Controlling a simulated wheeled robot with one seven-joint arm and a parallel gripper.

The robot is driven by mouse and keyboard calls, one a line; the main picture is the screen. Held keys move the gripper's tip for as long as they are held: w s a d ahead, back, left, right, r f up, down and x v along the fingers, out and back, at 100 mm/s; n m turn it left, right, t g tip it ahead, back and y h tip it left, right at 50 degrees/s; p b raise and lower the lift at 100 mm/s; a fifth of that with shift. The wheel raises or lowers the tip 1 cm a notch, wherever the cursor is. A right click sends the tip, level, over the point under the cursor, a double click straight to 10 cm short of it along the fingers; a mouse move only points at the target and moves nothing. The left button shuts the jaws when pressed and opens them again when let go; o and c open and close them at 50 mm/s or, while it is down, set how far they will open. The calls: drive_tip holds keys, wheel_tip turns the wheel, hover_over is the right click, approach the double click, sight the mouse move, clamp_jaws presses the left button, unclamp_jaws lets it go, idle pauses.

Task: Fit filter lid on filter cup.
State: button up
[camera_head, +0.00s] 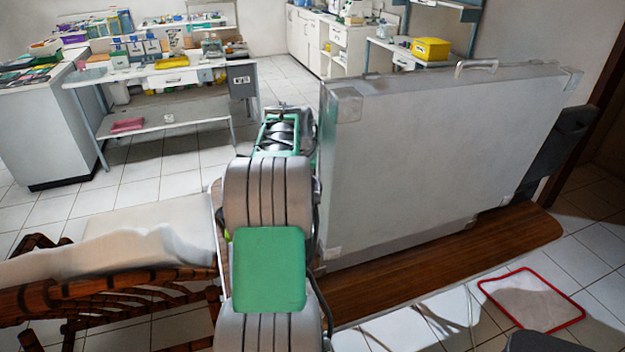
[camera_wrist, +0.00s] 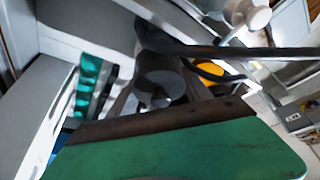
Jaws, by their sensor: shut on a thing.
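My gripper (camera_wrist: 158,98) is in the wrist view, its dark fingers on either side of a grey round piece. It is shut on this piece, which looks like the filter lid (camera_wrist: 160,82); its details are too dark to tell. I cannot pick out the filter cup for sure. A pale round fitting (camera_wrist: 258,18) shows at the top right, apart from the gripper, and I cannot tell whether it is the cup. In the head view my own arm hides the gripper and the lid.
A large grey case (camera_head: 440,150) stands upright on a wooden bench (camera_head: 400,275), close to the right of my arm. A cane seat (camera_head: 110,290) with a pale cover is at the left. Cluttered work tables (camera_head: 165,75) stand behind. Tiled floor is open at the back left.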

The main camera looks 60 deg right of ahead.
drive_tip(key=shift+f, duration=0.6)
drive_tip(key=shift+f+b, duration=0.15)
drive_tip(key=shift+b, duration=0.15)
drive_tip(key=o, duration=1.4)
drive_tip(key=v, duration=0.7)
drive_tip(key=shift+a+r, duration=0.15)
drive_tip(key=shift+r, duration=0.25)
